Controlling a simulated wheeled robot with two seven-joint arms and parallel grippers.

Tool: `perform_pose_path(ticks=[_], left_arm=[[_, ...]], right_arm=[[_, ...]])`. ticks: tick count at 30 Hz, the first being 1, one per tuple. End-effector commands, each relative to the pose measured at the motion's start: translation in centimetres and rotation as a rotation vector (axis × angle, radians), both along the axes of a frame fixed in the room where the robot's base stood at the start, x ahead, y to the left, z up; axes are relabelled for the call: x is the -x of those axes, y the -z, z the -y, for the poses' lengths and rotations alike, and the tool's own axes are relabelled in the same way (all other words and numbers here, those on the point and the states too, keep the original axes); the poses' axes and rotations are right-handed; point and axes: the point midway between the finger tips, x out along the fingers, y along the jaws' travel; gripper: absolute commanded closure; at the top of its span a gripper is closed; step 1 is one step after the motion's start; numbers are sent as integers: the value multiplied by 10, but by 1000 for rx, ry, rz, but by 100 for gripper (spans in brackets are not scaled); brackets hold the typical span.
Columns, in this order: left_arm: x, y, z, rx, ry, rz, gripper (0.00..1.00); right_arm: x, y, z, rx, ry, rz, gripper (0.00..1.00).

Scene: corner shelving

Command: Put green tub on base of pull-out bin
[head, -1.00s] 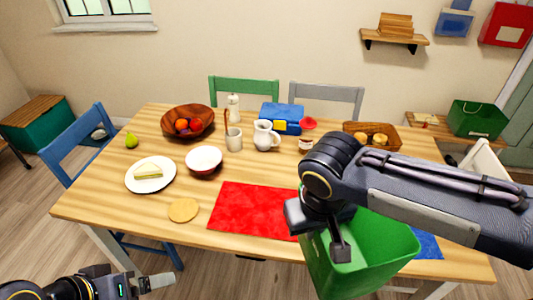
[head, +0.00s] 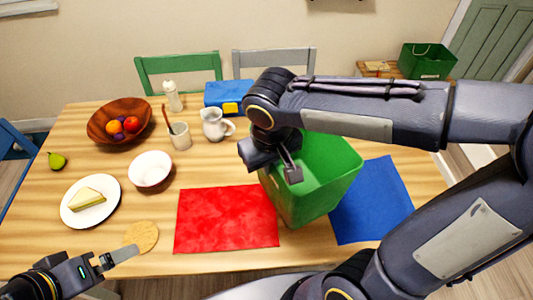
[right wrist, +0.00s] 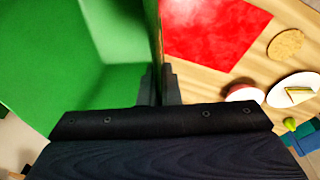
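A large open green tub (head: 325,180) shows at the right middle of the head view, between the red mat and the blue mat. My right gripper (head: 290,165) is shut on the tub's left wall near the rim. In the right wrist view the wall of the green tub (right wrist: 110,40) runs between the fingers of the gripper (right wrist: 158,80). The tub looks upright and empty. I cannot tell whether its bottom touches the table. My left gripper (head: 118,258) is at the lower left, near a round tan disc, with nothing seen in it. No pull-out bin shows clearly.
The wooden table (head: 150,210) carries a red mat (head: 226,220), a blue mat (head: 370,205), a plate with a sandwich (head: 90,200), a white bowl (head: 150,170), a fruit bowl (head: 105,115), and a jug (head: 214,125). A darker green box (head: 428,62) stands at the back right.

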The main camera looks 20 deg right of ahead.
Motion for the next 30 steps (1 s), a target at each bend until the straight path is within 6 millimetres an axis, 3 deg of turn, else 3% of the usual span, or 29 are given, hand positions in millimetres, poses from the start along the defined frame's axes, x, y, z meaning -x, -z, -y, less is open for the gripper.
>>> perform_pose_path(ticks=[9, 15, 25, 30], left_arm=[[0, -14, 0, 0, 0, 0, 0], [0, -16, 0, 0, 0, 0, 0], [0, -18, 0, 0, 0, 0, 0], [0, -17, 0, 0, 0, 0, 0]], right_arm=[[-51, 26, 38, 1, 4, -4, 100], [-70, 59, 52, 1, 1, -4, 100], [-87, 83, 63, 0, 0, -1, 100], [-88, 107, 64, 0, -1, -1, 100]])
